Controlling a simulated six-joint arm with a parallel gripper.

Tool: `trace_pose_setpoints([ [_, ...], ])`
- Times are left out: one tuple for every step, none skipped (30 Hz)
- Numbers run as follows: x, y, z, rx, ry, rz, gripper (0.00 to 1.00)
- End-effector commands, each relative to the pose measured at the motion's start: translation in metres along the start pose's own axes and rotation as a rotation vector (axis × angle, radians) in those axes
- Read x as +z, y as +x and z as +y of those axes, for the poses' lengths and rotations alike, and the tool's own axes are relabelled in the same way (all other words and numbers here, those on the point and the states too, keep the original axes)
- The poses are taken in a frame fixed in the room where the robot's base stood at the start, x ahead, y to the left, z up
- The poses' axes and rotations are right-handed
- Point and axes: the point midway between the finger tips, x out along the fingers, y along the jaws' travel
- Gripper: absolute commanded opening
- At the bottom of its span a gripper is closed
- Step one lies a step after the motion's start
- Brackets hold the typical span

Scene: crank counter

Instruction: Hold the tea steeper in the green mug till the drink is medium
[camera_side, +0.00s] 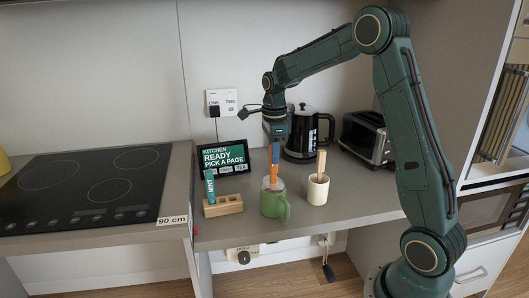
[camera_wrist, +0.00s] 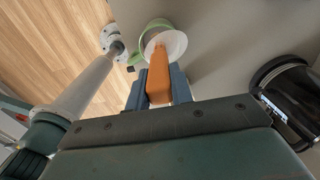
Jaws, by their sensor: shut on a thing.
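The green mug (camera_side: 274,204) stands upright on the counter near its front edge, handle to the right. My gripper (camera_side: 275,158) is above it, pointing down, shut on the orange handle of the tea steeper (camera_side: 273,178). The steeper's lower end is at the mug's mouth. In the wrist view the orange handle (camera_wrist: 158,76) lies between my blue fingers (camera_wrist: 159,92) and leads to a pale round surface (camera_wrist: 172,43) over the green mug (camera_wrist: 139,48). I cannot tell whether that is a lid or the mug's inside. The drink's colour is hidden.
A cream cup (camera_side: 317,191) with a wooden-handled item is right of the mug. A wooden block (camera_side: 223,206) with a teal tag is left. A tablet (camera_side: 223,158), kettle (camera_side: 299,146) and toaster (camera_side: 366,140) stand behind. The hob (camera_side: 85,188) is far left.

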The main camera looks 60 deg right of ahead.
Motion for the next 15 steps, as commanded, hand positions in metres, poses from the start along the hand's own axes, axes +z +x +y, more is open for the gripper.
trace_pose_setpoints([
  [0.000,-0.005,0.000,-0.003,0.000,-0.001,0.00],
  [0.000,-0.007,0.000,-0.002,0.000,-0.001,0.00],
  [0.000,-0.010,0.000,-0.001,0.000,0.000,0.00],
  [0.000,-0.013,0.000,-0.001,0.000,-0.001,0.00],
  [0.000,-0.015,-0.001,-0.002,0.000,-0.001,0.00],
  [0.000,-0.019,-0.001,-0.002,0.000,-0.001,0.00],
  [0.000,-0.022,-0.001,-0.002,0.000,-0.001,0.00],
  [0.000,-0.024,0.000,-0.002,0.000,-0.001,0.00],
  [0.000,-0.027,0.000,-0.002,0.000,-0.001,0.00],
  [0.000,-0.030,0.000,-0.002,0.000,-0.001,0.00],
  [0.000,-0.032,0.000,-0.001,0.000,-0.001,0.00],
  [0.000,-0.036,0.000,-0.002,0.000,-0.001,0.00],
  [0.000,-0.038,-0.001,-0.002,0.000,-0.001,0.00],
  [0.000,-0.041,-0.001,-0.002,0.000,-0.001,0.00],
  [0.000,-0.044,0.000,-0.001,0.000,0.000,0.00],
])
